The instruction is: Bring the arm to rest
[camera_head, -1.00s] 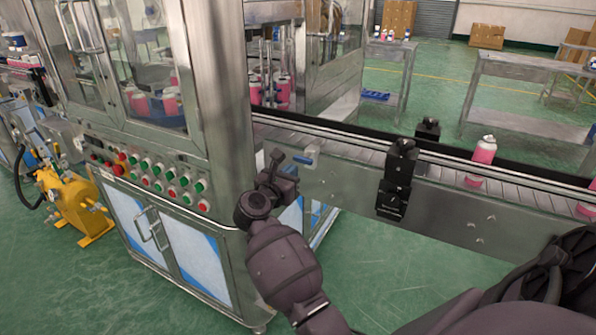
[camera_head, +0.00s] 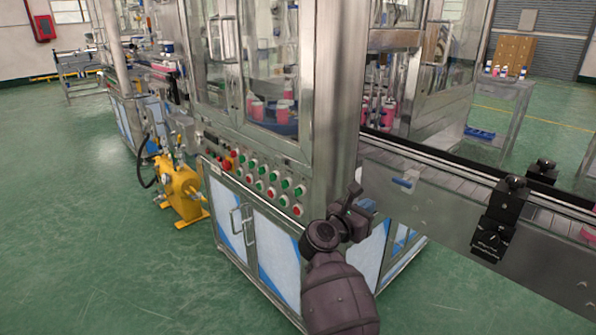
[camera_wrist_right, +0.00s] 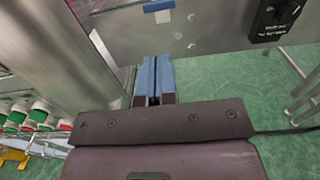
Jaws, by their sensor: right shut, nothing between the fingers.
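My right arm (camera_head: 338,292) rises from the bottom of the head view. My right gripper (camera_head: 367,205) is in front of the crimping machine's front right corner, beside the near side of the conveyor. In the right wrist view its two blue fingers (camera_wrist_right: 153,79) are pressed together with nothing between them. No contact with the machine or conveyor can be made out. My left gripper is not in view.
The steel machine cabinet (camera_head: 335,110) has a panel of red and green buttons (camera_head: 262,178). The conveyor (camera_head: 430,205) with a black sensor block (camera_head: 500,215) runs to the right. A yellow pump (camera_head: 182,190) stands at left. Green floor (camera_head: 90,240) is clear at left.

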